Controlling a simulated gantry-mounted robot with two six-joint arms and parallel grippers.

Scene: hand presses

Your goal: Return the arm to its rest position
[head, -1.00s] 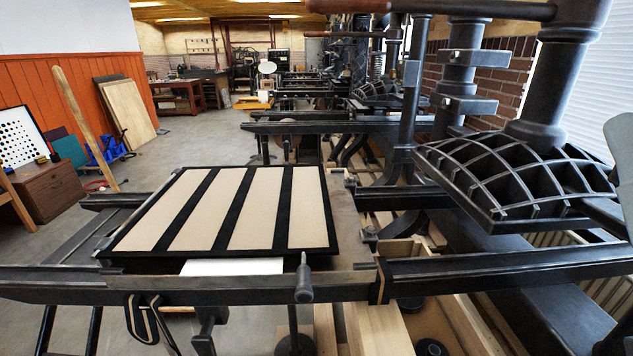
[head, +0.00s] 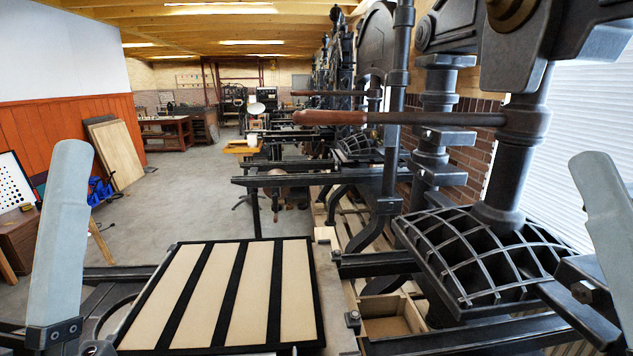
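A pale grey, upright finger-like part of my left gripper (head: 60,235) stands at the left edge of the head view, on a dark bolted bracket. A similar pale part of my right gripper (head: 612,230) stands at the right edge. Only one such part shows on each side, so I cannot tell whether either gripper is open or shut. No held object is visible. The left one is left of the framed press bed, and the right one overlaps the view of the press at the right.
The black-framed bed (head: 232,290) with beige strips lies at the front. A ribbed press plate (head: 485,255) hangs at the right below a thick column. A wooden-handled bar (head: 400,117) crosses above. Further presses stand behind. The floor (head: 180,195) at the left is open.

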